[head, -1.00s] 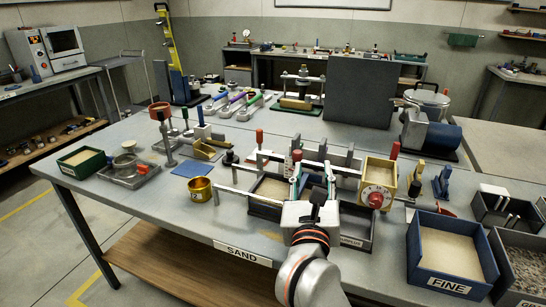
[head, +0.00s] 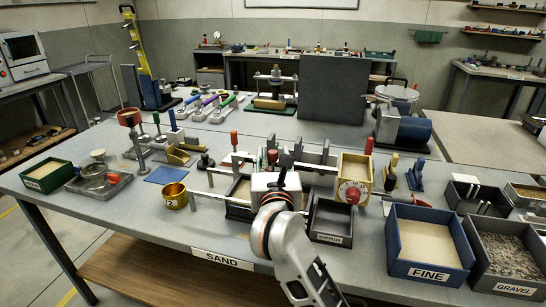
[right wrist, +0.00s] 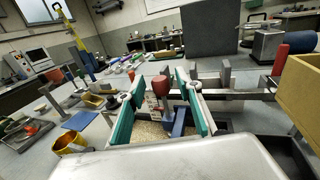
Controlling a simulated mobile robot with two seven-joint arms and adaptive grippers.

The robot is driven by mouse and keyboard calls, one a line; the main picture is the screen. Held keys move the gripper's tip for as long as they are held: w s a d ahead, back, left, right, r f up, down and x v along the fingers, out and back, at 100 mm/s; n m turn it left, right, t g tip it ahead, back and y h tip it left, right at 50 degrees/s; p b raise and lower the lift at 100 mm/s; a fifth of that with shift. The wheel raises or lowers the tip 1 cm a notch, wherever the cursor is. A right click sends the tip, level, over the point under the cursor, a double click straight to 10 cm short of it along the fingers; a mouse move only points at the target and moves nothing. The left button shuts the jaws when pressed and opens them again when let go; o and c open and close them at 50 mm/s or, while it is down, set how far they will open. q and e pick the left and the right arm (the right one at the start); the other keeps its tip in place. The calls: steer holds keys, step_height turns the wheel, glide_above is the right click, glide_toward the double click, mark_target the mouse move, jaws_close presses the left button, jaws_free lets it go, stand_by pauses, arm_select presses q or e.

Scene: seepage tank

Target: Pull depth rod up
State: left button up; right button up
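The tank (head: 238,212) is a dark-walled box with sand in it, under metal crossbars. A red knob (right wrist: 160,86) stands above it in the right wrist view and also shows in the head view (head: 272,157); I cannot tell for sure that it tops the depth rod. My right gripper (right wrist: 160,110) has its teal fingers apart, one on each side of the knob and a blue upright piece (right wrist: 180,122); no grip shows. In the head view the gripper's body hides its fingers and part of the tank. My left gripper is not in view.
A yellow box with a red dial (head: 353,178) stands right of the gripper. A brass cup (head: 174,196) is to the left. The FINE bin (head: 428,270) and GRAVEL bin (head: 512,283) stand at the front right. A dark panel (head: 347,88) rises behind.

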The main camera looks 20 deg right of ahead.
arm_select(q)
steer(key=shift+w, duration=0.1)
arm_select(e)
steer(key=c, duration=1)
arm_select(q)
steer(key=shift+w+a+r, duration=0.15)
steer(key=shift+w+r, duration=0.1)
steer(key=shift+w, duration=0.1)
